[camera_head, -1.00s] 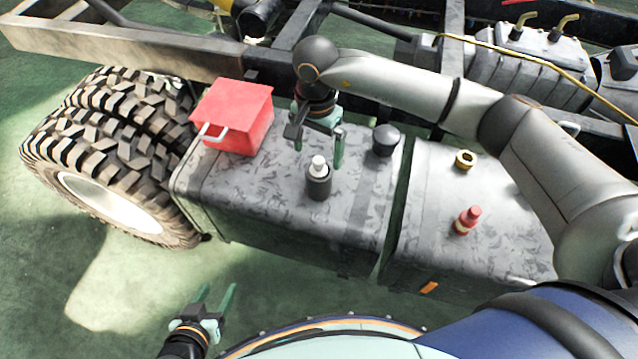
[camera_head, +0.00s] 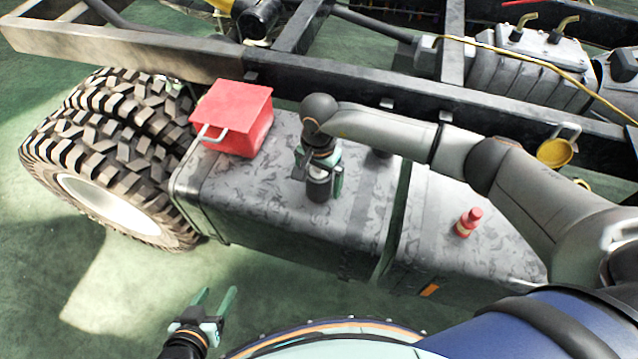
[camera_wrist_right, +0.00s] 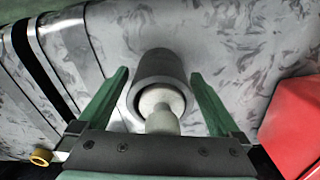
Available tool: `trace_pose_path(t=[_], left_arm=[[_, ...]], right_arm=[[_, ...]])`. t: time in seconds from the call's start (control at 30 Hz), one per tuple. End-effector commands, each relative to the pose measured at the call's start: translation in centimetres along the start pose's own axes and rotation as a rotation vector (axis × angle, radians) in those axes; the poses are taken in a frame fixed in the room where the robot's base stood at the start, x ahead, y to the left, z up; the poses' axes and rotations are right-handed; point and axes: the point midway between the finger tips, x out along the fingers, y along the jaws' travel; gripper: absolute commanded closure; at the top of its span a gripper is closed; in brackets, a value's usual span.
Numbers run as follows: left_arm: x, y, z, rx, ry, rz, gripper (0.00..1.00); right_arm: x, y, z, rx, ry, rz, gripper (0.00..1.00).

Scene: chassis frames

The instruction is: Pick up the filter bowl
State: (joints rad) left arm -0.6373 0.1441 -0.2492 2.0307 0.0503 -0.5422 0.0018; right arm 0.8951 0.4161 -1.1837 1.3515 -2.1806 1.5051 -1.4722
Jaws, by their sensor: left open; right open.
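The filter bowl looks to be the dark grey cylinder (camera_head: 320,191) with a pale knob, standing upright on the grey tank (camera_head: 270,200). In the right wrist view its dark body (camera_wrist_right: 160,65) and pale knob (camera_wrist_right: 162,108) lie between my fingers. My right gripper (camera_head: 319,180) is open over it, with one finger on each side; I cannot tell whether they touch it. The fingers also show in the right wrist view (camera_wrist_right: 159,75). My left gripper (camera_head: 218,294) is open and empty at the lower left, over the green floor.
A red box (camera_head: 235,115) with a handle sits on the tank, left of my right gripper. A red fitting (camera_head: 468,222) stands on the right tank. A truck frame rail (camera_head: 350,75) runs behind.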

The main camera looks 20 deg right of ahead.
Motion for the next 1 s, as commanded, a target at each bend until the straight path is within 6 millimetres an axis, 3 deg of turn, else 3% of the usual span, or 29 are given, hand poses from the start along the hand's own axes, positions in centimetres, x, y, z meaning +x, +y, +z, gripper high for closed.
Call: trace_pose_path(t=[0.07,0.87,1.0], left_arm=[[-0.03,-0.02,0.09,0.000,-0.002,0.000,0.39],[-0.04,-0.04,0.16,0.000,-0.003,-0.001,0.39],[-0.05,-0.04,0.15,0.000,-0.003,-0.001,0.39]], right_arm=[[-0.04,-0.01,0.00,0.000,0.000,0.000,0.03],[-0.09,-0.01,-0.03,0.000,0.001,0.000,0.93],[-0.15,-0.05,-0.04,0.000,0.001,-0.002,0.95]])
